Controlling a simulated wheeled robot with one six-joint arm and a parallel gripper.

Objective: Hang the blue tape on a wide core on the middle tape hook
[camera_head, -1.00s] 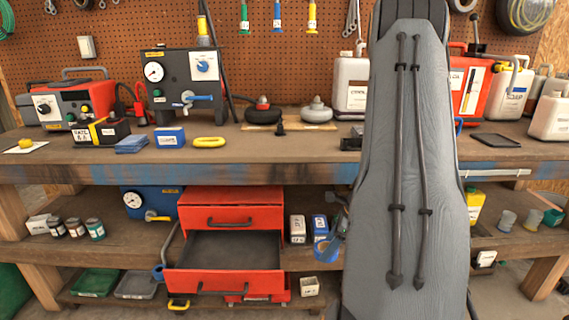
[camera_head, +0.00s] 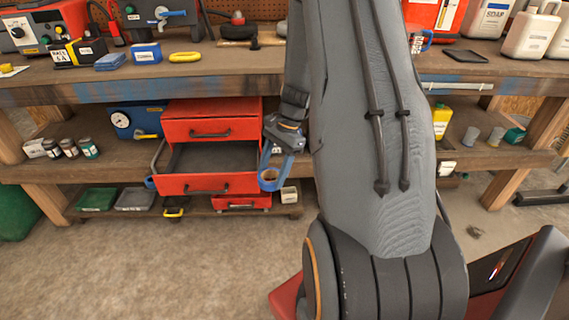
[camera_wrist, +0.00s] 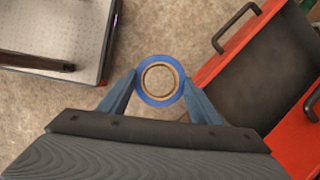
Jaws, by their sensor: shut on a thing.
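The blue tape (camera_wrist: 142,92) is a blue ring around a wide brown core. In the wrist view it sits between the two fingertips of my gripper (camera_wrist: 160,86), which is shut on it, with bare floor beneath. In the head view my gripper (camera_head: 274,168) hangs in front of the lower shelf, just right of the open red drawer, and the tape (camera_head: 268,184) shows low between its fingers. The tape hooks are not in view now.
A red drawer cabinet (camera_head: 210,107) stands on the lower shelf with a drawer (camera_head: 205,184) pulled out, close to my gripper. The workbench edge (camera_head: 150,88) runs above. Open floor (camera_head: 150,260) lies in front.

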